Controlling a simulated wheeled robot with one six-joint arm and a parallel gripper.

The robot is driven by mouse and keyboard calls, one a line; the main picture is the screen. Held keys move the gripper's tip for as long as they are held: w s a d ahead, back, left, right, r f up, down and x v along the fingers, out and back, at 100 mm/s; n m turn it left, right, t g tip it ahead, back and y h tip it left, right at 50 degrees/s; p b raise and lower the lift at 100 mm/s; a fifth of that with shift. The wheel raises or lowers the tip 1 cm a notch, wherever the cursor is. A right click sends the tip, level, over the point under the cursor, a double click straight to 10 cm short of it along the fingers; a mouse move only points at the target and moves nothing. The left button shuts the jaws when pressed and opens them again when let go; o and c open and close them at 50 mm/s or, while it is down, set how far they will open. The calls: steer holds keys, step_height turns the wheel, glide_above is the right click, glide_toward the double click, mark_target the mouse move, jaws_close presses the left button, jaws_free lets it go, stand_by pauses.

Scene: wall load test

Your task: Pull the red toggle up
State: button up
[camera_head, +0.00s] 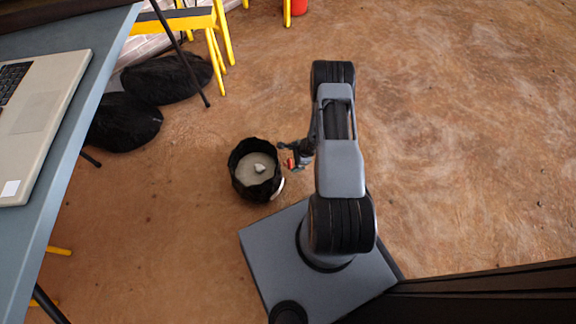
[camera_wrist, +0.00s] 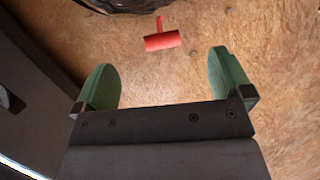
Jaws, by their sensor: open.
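The red toggle (camera_wrist: 161,41) shows in the wrist view as a short red bar with a thin stem reaching toward the top of the picture. It lies ahead of my gripper (camera_wrist: 161,62), between the lines of its two green fingers and apart from both. My gripper is open, with nothing between the fingers. In the head view the toggle (camera_head: 291,163) is a small red spot beside my gripper (camera_head: 288,156), partly hidden by it. What the toggle is fixed to cannot be made out.
A black-rimmed bucket (camera_head: 235,184) with grey filling and a pale lump stands left of my gripper on the brown floor (camera_head: 470,130). A table (camera_head: 75,150) with a laptop (camera_head: 42,125) is at the left, with black bags (camera_head: 165,78) beside it. Floor to the right is clear.

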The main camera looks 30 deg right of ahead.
mark_target(288, 165)
steer(key=b+x, duration=0.2)
steer(key=x, duration=0.5)
steer(key=shift+w+a+f, duration=0.1)
steer(key=shift+a+f, duration=0.05)
steer(key=shift+f, duration=0.05)
steer(key=c, duration=1.3)
steer(key=shift+o, duration=0.2)
step_height(288, 165, up, 7)
steer(key=p, duration=0.2)
steer(key=shift+w+f+p, duration=0.15)
steer(key=shift+f+p, duration=0.05)
steer(key=shift+p, duration=0.1)
steer(key=o, duration=1)
steer(key=shift+o, duration=1.3)
steer(key=p+v, duration=0.5)
steer(key=v, duration=0.8)
steer(key=shift+s+r, duration=0.25)
steer(key=shift+r, duration=0.1)
